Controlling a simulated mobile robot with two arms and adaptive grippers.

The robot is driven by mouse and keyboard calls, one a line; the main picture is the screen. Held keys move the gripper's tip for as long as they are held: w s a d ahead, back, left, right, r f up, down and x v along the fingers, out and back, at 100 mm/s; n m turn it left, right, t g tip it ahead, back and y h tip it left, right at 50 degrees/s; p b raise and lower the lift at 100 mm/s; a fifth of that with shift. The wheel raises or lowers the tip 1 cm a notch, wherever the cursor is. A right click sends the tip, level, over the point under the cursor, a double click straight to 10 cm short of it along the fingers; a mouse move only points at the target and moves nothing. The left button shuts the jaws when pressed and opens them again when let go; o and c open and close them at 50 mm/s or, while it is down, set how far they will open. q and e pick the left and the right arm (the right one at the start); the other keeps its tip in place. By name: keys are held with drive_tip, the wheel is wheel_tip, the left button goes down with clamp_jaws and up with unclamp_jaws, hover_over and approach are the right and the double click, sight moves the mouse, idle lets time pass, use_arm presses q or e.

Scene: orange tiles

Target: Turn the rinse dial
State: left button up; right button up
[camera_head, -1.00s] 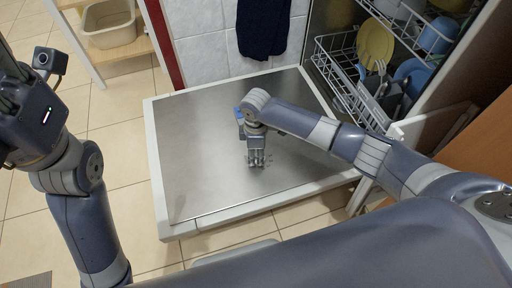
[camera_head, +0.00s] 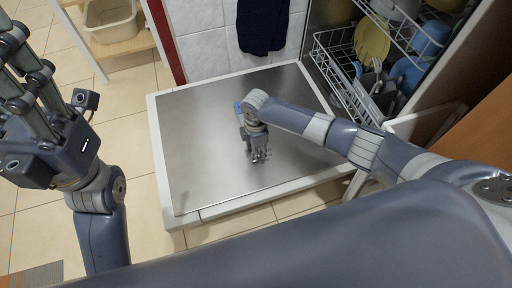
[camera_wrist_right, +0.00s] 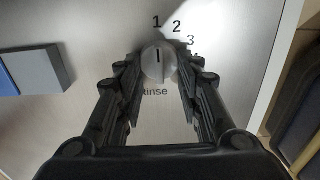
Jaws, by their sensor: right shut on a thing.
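The round pale rinse dial (camera_wrist_right: 158,62) is on the steel inner face of the dishwasher's lowered door (camera_head: 195,150). Its dark mark points up, close to the printed 1; 2 and 3 are to the right. A label ending in "inse" sits below the dial, partly hidden. My right gripper (camera_wrist_right: 160,78) has its two fingers on either side of the dial, shut on it. In the head view my right gripper (camera_head: 260,157) points down at the door and hides the dial. My left gripper (camera_head: 12,45) is raised at the upper left, its fingers apart and empty, partly cut off by the edge.
A grey and blue block (camera_wrist_right: 42,68) is on the door left of the dial. Racks with dishes (camera_head: 345,65) stand in the dishwasher at the upper right. A dark cloth (camera_head: 262,25) hangs behind. A shelf with a beige bin (camera_head: 112,22) is at the upper left.

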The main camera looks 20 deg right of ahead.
drive_tip(key=o, duration=1)
drive_tip(key=shift+c, duration=0.2)
wheel_tip(320, 180, up, 12)
drive_tip(key=shift+a, duration=0.15)
